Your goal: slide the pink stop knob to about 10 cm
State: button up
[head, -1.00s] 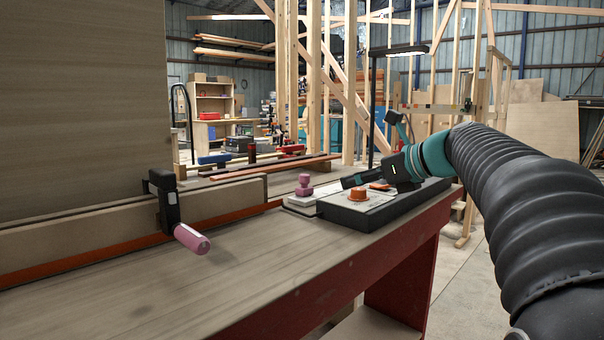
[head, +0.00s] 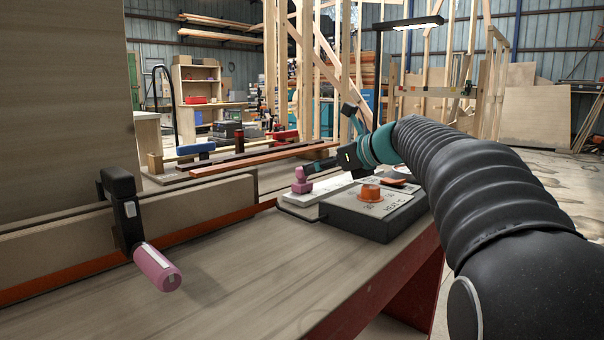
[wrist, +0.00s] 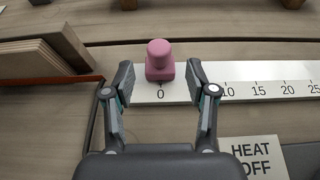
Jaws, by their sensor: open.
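The pink stop knob (wrist: 159,60) stands upright on a white scale strip (wrist: 271,86) in the wrist view, just above the 0 mark. The marks 10, 15, 20 and 25 run to the right of it. My gripper (wrist: 160,80) is open, with one finger on each side of the knob; I cannot tell whether either touches it. In the head view the knob (head: 302,181) is at the left end of the strip, and my gripper (head: 318,165) reaches it from the right.
A black control box (head: 376,220) with an orange knob (head: 368,192) stands in front of the strip. A clamp with a pink handle (head: 157,267) holds a board at the left. Wooden strips and clamps (head: 250,157) lie behind. The front bench top is clear.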

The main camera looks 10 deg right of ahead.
aim_at(302, 171)
jog(key=x, duration=0.6)
jog(key=shift+w+a, duration=0.1)
jog(key=shift+a, duration=0.1)
grip_shut()
